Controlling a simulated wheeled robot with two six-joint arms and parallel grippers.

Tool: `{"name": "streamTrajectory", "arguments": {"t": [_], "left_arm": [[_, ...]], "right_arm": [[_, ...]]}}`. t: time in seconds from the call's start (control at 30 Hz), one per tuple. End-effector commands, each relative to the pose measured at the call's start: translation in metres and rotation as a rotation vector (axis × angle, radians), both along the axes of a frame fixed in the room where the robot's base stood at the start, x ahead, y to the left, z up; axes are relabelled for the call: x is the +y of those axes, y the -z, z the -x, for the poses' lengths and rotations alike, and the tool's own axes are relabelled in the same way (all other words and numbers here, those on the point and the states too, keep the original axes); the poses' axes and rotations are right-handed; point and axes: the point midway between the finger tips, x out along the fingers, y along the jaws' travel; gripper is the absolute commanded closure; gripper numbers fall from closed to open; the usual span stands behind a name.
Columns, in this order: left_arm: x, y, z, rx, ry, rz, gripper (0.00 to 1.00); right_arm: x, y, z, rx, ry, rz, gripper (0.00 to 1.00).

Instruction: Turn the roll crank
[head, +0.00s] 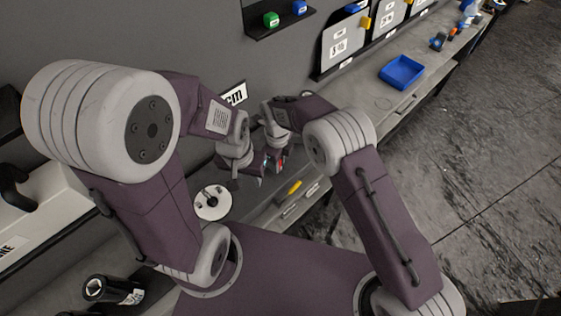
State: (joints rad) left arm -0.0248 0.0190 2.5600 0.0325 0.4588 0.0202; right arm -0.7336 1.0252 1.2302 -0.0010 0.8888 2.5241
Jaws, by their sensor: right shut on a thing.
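My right gripper (277,160) is at the middle of the view, above the bench. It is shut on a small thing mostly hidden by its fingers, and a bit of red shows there. My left gripper (243,178) is close beside it on the left, pointing down, and I cannot tell whether its jaws are open. A white round disc (212,203) with dark marks lies below and left of the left gripper; I cannot tell if it belongs to the roll. I cannot make out the roll crank clearly, as the arms and grippers cover that area.
A blue tray (402,72) sits on the bench (375,98) at the upper right. A yellow-handled tool (294,187) lies near the front edge. A wall shelf (283,24) is at the back. The floor at right is clear.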

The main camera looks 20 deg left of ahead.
Motion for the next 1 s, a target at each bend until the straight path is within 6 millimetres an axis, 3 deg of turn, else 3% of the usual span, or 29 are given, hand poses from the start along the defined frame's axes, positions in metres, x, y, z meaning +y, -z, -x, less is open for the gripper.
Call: {"name": "streamTrajectory", "arguments": {"t": [0.27, 0.3, 0.37, 0.73, 1.0], "left_arm": [[0.000, 0.000, 0.000, 0.000, 0.000, 0.000, 0.64], [0.000, 0.000, 0.000, 0.000, 0.000, 0.000, 0.64], [0.000, 0.000, 0.000, 0.000, 0.000, 0.000, 0.64], [0.000, 0.003, 0.000, 0.000, 0.000, 0.000, 0.64], [0.000, 0.017, 0.000, 0.000, 0.000, 0.000, 0.64]], "right_arm": [[0.002, -0.002, -0.001, -0.005, 0.001, -0.008, 1.00], [0.003, -0.002, -0.001, -0.005, 0.001, -0.008, 0.64], [0.002, -0.002, -0.001, -0.005, 0.001, -0.007, 0.51], [0.002, -0.007, -0.001, -0.004, 0.000, -0.005, 0.51], [0.003, -0.064, -0.001, -0.007, 0.000, -0.008, 0.51]]}}
